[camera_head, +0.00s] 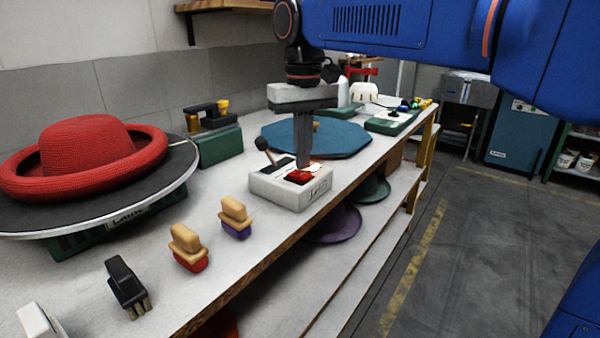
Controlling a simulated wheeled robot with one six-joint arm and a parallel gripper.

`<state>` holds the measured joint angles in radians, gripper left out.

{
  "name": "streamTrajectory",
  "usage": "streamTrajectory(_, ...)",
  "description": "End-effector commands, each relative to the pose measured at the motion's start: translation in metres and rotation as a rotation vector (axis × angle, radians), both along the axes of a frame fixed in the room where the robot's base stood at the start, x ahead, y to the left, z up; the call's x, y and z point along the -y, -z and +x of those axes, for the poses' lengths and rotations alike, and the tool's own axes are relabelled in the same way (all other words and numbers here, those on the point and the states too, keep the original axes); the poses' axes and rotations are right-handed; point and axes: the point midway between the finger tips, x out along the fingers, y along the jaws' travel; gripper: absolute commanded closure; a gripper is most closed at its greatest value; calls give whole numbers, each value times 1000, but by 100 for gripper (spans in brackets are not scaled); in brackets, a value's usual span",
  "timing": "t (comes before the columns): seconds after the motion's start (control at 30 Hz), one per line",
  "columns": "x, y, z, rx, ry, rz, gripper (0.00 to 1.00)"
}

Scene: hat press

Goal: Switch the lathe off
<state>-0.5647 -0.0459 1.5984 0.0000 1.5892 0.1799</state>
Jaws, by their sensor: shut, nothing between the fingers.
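A white control box (292,196) sits near the front edge of the bench. It has a black-knobbed lever (264,150) on its left and a red button (298,176) on its top. My gripper (303,166) points straight down over the box, fingers shut and empty. The fingertips are at the red button and hide part of it; I cannot tell whether they press it. A red hat (75,150) lies on the dark round plate (170,190) of the lathe at the left. Whether the plate turns cannot be told.
Two wooden-handled brushes (188,248), (235,218) and a black tool (124,285) lie in front on the bench. A teal octagonal board (345,143) is behind the box. Hats (334,226) sit on the shelf below. The floor at right is clear.

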Motion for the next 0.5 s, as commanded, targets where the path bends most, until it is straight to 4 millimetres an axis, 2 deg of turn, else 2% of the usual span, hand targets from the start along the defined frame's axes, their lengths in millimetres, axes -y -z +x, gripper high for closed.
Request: streamTrajectory(0.5,0,6,0,0,0,0,100)
